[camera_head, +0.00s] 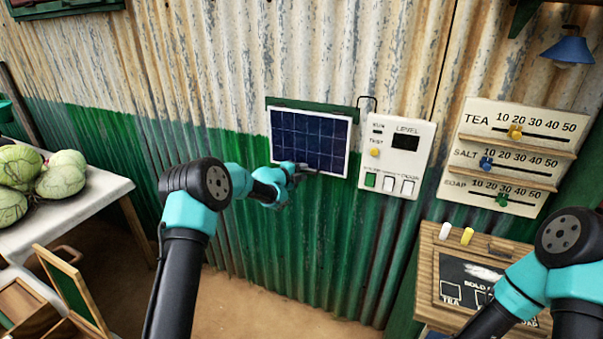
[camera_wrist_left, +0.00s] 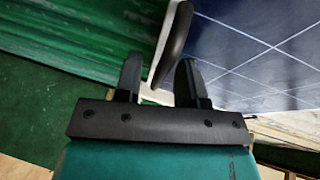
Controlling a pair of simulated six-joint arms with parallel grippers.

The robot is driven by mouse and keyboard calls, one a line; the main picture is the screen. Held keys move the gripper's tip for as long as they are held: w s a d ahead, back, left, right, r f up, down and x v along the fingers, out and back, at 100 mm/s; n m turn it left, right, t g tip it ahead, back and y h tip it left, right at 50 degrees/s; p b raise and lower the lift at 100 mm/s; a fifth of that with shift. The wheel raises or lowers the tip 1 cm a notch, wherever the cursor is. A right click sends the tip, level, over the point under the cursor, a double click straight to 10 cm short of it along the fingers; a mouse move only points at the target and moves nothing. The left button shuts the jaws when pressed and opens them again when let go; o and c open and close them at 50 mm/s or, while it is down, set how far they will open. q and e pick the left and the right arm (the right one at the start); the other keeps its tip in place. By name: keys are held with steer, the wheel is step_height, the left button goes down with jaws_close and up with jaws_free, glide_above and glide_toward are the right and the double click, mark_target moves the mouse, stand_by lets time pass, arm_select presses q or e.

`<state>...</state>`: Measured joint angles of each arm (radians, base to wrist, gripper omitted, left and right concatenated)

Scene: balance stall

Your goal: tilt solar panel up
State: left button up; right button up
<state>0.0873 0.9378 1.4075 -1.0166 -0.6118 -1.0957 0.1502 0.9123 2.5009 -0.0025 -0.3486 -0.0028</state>
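The solar panel (camera_head: 309,139) is dark blue with a white grid and pale frame, hanging on the corrugated wall below a green bar. My left gripper (camera_head: 300,171) is at the panel's lower edge. In the left wrist view the panel (camera_wrist_left: 262,50) fills the upper right. There my left gripper's fingers (camera_wrist_left: 158,82) are apart. A dark rounded tab (camera_wrist_left: 174,42) along the panel's pale edge reaches into the gap between them, closer to the right finger. Contact is unclear. Only links of my right arm show; its gripper is out of view.
A white control box (camera_head: 397,157) with a LEVEL display is right of the panel. A slider board (camera_head: 519,143) and a wooden counter (camera_head: 432,262) stand farther right. The floor below the panel is clear.

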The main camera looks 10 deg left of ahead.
arm_select(q)
jaws_close()
stand_by(0.3)
